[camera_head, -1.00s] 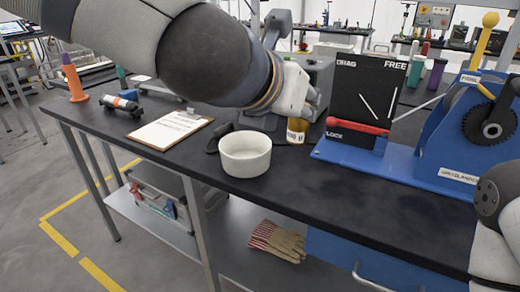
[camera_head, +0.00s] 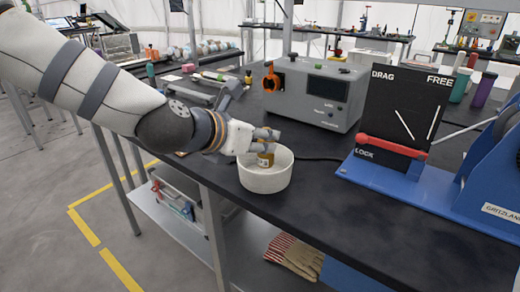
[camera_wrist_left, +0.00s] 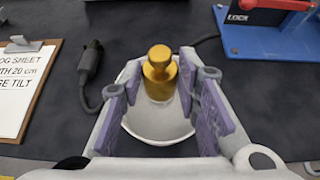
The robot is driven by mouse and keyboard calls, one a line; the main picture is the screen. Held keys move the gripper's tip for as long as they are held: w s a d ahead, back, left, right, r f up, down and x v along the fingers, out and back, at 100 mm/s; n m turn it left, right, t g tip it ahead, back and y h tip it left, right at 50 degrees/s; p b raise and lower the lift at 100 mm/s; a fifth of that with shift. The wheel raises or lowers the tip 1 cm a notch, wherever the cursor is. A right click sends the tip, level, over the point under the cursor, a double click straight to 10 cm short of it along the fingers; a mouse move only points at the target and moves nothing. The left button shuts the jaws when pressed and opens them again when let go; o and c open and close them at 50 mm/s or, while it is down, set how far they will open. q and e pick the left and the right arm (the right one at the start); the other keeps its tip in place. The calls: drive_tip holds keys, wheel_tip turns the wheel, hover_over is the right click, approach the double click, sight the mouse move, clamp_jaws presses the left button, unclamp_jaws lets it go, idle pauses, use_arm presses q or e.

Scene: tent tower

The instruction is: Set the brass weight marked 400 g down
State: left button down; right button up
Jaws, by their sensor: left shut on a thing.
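My left gripper (camera_head: 266,137) is shut on the brass weight (camera_head: 265,159) and holds it upright at the white round bowl (camera_head: 266,181). The weight's lower part is inside the bowl's mouth as seen from the head; I cannot tell whether it touches the bottom. In the left wrist view the golden weight (camera_wrist_left: 160,84), with its knob, is between the purple finger pads, and the white bowl (camera_wrist_left: 158,128) lies below it. The weight's marking is not readable now. My right gripper is out of view.
A grey instrument box (camera_head: 312,97) stands behind the bowl. The black DRAG/FREE panel (camera_head: 402,110) with its red lever is on the blue base (camera_head: 400,181) to the right. A clipboard (camera_wrist_left: 22,85) and black cable plug (camera_wrist_left: 91,62) lie left.

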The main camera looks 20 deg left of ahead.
use_arm(q)
wheel_tip(320, 180, down, 3)
drive_tip(key=shift+d+r, duration=0.1)
drive_tip(key=shift+r, duration=0.05)
drive_tip(key=c, duration=1.2)
unclamp_jaws()
